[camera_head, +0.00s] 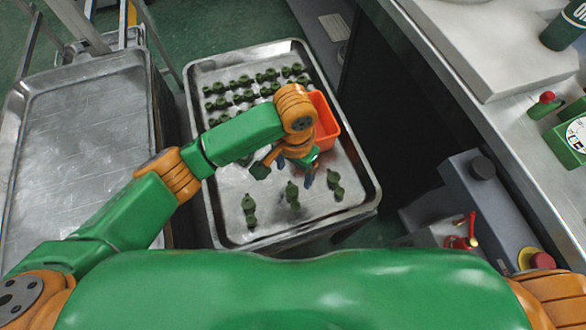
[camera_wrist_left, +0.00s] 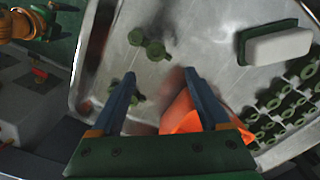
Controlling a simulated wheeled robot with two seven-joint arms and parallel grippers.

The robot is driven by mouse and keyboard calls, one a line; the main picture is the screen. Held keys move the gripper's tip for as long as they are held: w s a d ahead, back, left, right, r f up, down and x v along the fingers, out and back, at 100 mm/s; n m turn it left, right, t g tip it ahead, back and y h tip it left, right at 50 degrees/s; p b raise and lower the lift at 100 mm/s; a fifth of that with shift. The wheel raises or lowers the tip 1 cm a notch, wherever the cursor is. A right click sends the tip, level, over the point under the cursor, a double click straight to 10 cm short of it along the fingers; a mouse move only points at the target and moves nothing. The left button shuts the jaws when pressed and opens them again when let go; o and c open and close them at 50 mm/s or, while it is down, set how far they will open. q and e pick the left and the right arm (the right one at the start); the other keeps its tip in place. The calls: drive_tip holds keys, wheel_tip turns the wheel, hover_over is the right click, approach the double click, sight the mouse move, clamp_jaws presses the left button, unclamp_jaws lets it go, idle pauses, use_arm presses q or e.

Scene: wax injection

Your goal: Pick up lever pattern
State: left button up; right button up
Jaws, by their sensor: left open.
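Small dark green lever patterns lie in a metal tray (camera_head: 216,232). Three lie apart at its near end: a left one (camera_head: 249,210), a middle one (camera_head: 292,195) and a right one (camera_head: 335,183). My left gripper (camera_head: 308,178) is over the tray, between the middle and right ones in the picture; its wrist partly hides it. In the left wrist view my left gripper (camera_wrist_left: 160,84) is open, with nothing between its fingers. One pattern (camera_wrist_left: 148,45) lies beyond the fingertips; another (camera_wrist_left: 137,92) is partly hidden beside one finger. My right gripper is not in view.
Several more patterns (camera_head: 245,96) stand in rows at the tray's far end. An orange bin (camera_head: 325,122) sits in the tray beside my wrist. A white block with a dark green side (camera_wrist_left: 280,46) lies in the tray. An empty metal tray (camera_head: 75,130) stands left; a bench (camera_head: 510,120) stands right.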

sight(292, 189)
use_arm(q)
drive_tip(key=f, duration=0.2)
drive_tip(key=s+f, duration=0.1)
drive_tip(key=f, duration=0.1)
drive_tip(key=f+b, duration=0.1)
drive_tip(key=f, duration=0.1)
drive_tip(key=shift+s+a+f, duration=0.15)
drive_tip(key=shift+s+a, duration=0.15)
drive_tip(key=shift+w+f, duration=0.15)
clamp_jaws()
